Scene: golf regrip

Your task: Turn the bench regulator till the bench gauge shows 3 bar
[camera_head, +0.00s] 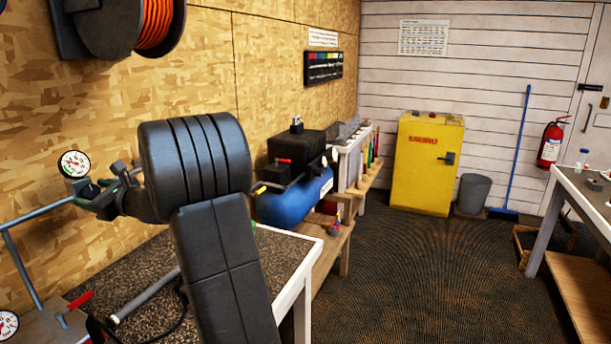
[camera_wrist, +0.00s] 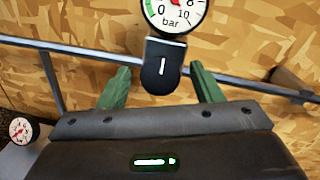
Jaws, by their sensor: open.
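The bench gauge (camera_head: 74,163) is a round white dial near the wood wall at the left. It also shows in the wrist view (camera_wrist: 178,14), cut off at the top, with "0", "8", "10" and "bar" on it; I cannot read its pressure. Just below it is the regulator's black knob (camera_wrist: 160,72), with a white mark that points straight up. My gripper (camera_wrist: 160,92) is open, with one green finger to each side of the knob; there is a visible gap on both sides. In the head view my gripper (camera_head: 98,201) is just below the gauge.
A grey pipe (camera_wrist: 85,53) runs behind the knob. A second gauge (camera_head: 7,325) sits lower at the left, near a red lever (camera_head: 80,300). A bench (camera_head: 135,277) lies below my arm. A blue compressor tank (camera_head: 295,203) stands beyond.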

